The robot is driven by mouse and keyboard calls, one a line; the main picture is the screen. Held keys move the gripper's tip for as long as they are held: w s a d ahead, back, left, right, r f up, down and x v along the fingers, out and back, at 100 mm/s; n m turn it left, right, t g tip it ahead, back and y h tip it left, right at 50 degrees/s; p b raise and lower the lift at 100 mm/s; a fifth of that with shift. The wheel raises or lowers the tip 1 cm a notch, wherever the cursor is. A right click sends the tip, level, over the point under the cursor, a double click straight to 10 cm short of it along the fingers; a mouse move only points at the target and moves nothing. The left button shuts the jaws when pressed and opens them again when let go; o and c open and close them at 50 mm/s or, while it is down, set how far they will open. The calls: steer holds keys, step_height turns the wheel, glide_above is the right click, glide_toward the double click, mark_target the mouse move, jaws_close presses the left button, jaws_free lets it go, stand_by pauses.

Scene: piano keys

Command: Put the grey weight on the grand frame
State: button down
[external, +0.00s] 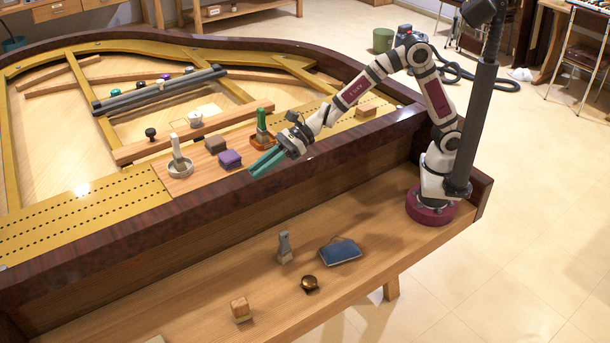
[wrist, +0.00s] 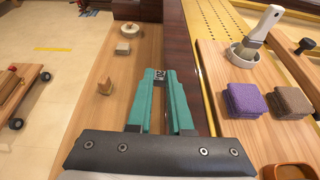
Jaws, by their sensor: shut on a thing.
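My gripper (external: 256,168) has teal fingers and hangs over the dark wooden rim of the piano, at the right of the wooden board on the frame. It also shows in the wrist view (wrist: 160,82). A small dark grey piece with a pale mark, apparently the grey weight (wrist: 160,74), sits between the fingertips. The fingers hide it in the external view. The grand frame is the gold plate with rows of holes (external: 82,222); in the wrist view it lies at the upper right (wrist: 212,25), right of the rim.
A wooden board on the frame bears a brush in a grey dish (external: 180,168), a purple cloth (external: 230,159), a brown block (external: 215,143) and a green-handled tool (external: 261,125). The lower bench holds a grey upright tool (external: 285,247), a blue pad (external: 340,252) and a wooden block (external: 240,308).

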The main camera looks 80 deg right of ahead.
steer(key=d+r, duration=0.3)
steer(key=d, duration=0.8)
steer(key=d+r, duration=0.3)
steer(key=d, duration=0.8)
steer(key=s+d+f, duration=0.1)
steer(key=s+d, duration=1.6)
steer(key=s, duration=0.1)
steer(key=x, duration=0.4)
steer(key=f+x, duration=0.1)
steer(key=x, duration=0.3)
steer(key=s+x, duration=0.1)
steer(key=x, duration=0.3)
steer(key=shift+f, duration=0.4)
step_height(320, 180, down, 4)
steer(key=shift+w+a+f, duration=0.1)
steer(key=shift+f, duration=0.1)
steer(key=c, duration=0.8)
jaws_free()
steer(key=shift+c, duration=0.2)
